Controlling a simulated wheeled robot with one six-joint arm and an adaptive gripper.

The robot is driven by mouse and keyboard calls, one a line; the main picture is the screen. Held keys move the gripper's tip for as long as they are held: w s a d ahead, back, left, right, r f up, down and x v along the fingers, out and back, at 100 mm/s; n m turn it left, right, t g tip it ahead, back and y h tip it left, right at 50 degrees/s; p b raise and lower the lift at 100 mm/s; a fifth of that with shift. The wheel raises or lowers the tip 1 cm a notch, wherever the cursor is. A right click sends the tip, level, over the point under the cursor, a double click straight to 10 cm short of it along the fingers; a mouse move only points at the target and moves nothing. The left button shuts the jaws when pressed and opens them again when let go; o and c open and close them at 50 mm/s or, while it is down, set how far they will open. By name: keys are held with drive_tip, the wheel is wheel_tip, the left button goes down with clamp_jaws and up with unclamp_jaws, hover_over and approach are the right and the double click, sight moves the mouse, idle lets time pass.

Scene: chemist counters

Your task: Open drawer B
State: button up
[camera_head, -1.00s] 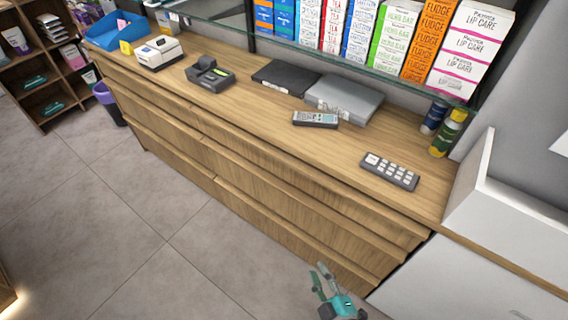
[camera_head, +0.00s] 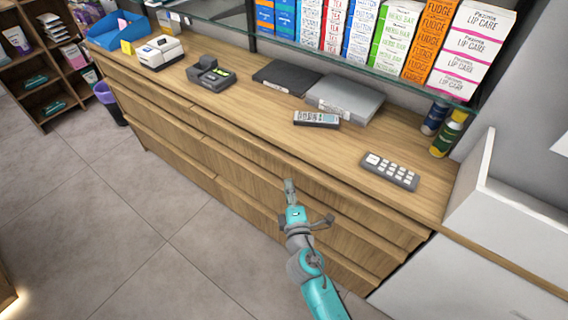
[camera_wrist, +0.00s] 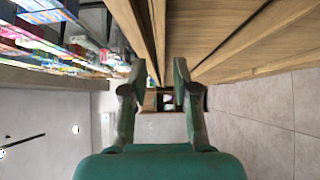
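The wooden counter has drawer fronts in two columns, with long ledge-like edges. I see no letter label, so I cannot tell which is drawer B. All the drawer fronts look closed. My gripper (camera_head: 306,205) is in front of the right column's drawers (camera_head: 253,184), at about the height of the upper and middle fronts. In the wrist view my gripper (camera_wrist: 159,82) is open, its two green fingers apart with nothing held between them. Wooden drawer edges (camera_wrist: 232,42) run just beyond the fingertips. I cannot tell whether a finger touches the wood.
On the countertop lie a remote (camera_head: 316,118), a keypad (camera_head: 389,171), a grey box (camera_head: 345,97) and a card terminal (camera_head: 211,74). A glass shelf with boxes is above. A white panel (camera_head: 500,200) stands at the right. The tiled floor (camera_head: 130,230) in front is clear.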

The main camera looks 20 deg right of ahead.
sight(284, 162)
drive_tip(key=w, duration=0.3)
drive_tip(key=w+d, duration=0.1)
drive_tip(key=w, duration=0.6)
drive_tip(key=shift+d, duration=0.3)
drive_tip(key=shift+c, duration=0.3)
clamp_jaws()
